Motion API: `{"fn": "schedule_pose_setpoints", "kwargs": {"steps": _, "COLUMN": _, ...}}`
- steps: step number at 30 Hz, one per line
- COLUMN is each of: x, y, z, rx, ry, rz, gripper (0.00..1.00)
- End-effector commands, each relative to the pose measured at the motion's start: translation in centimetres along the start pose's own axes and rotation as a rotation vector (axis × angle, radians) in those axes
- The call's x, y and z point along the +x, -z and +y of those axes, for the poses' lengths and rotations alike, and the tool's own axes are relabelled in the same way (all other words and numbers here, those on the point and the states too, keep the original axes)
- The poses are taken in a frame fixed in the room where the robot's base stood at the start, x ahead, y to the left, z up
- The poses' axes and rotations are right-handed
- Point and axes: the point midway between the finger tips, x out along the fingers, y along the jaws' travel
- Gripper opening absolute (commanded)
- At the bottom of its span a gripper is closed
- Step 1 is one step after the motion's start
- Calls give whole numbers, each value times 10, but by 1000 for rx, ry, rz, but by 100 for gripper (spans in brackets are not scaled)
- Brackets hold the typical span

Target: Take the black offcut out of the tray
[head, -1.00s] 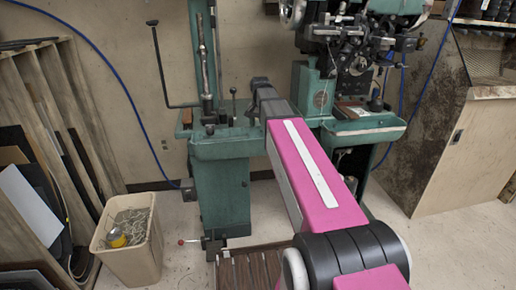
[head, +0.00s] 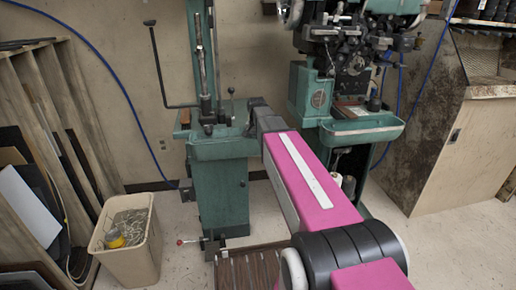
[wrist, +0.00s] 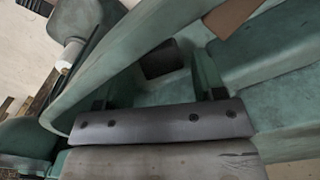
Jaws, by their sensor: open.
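In the wrist view, the black offcut (wrist: 161,59) is a small dark, roughly square piece lying in the green tray (wrist: 100,75), near its curved rim. My gripper (wrist: 158,90) is open above the tray, its two dark fingers apart. The offcut shows beyond the gripper's bar, between the lines of the fingers. I see no contact, and the gap in height is hard to tell. In the head view, my gripper (head: 258,105) is at the green machine's top, largely hidden by my arm. I cannot make out the offcut there.
A brown piece (wrist: 231,15) lies on the green surface beyond the offcut. A second green machine (head: 365,130) stands close on the right. An upright rod and bent lever (head: 160,65) rise on the left. A beige bin (head: 125,255) stands on the floor.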

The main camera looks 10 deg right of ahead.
Motion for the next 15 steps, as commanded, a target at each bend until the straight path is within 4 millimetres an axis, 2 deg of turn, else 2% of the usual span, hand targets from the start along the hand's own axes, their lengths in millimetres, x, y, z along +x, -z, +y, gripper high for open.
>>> {"fn": "schedule_pose_setpoints", "kwargs": {"steps": 4, "x": 17, "y": 0, "z": 0, "rx": 0, "ry": 0, "rz": -1, "gripper": 63}}
{"fn": "schedule_pose_setpoints", "kwargs": {"steps": 12, "x": 20, "y": 0, "z": 0, "rx": 0, "ry": 0, "rz": 0, "gripper": 63}}
{"fn": "schedule_pose_setpoints", "kwargs": {"steps": 14, "x": 20, "y": 0, "z": 0, "rx": 0, "ry": 0, "rz": 0, "gripper": 44}}
{"fn": "schedule_pose_setpoints", "kwargs": {"steps": 15, "x": 20, "y": 0, "z": 0, "rx": 0, "ry": 0, "rz": 0, "gripper": 31}}
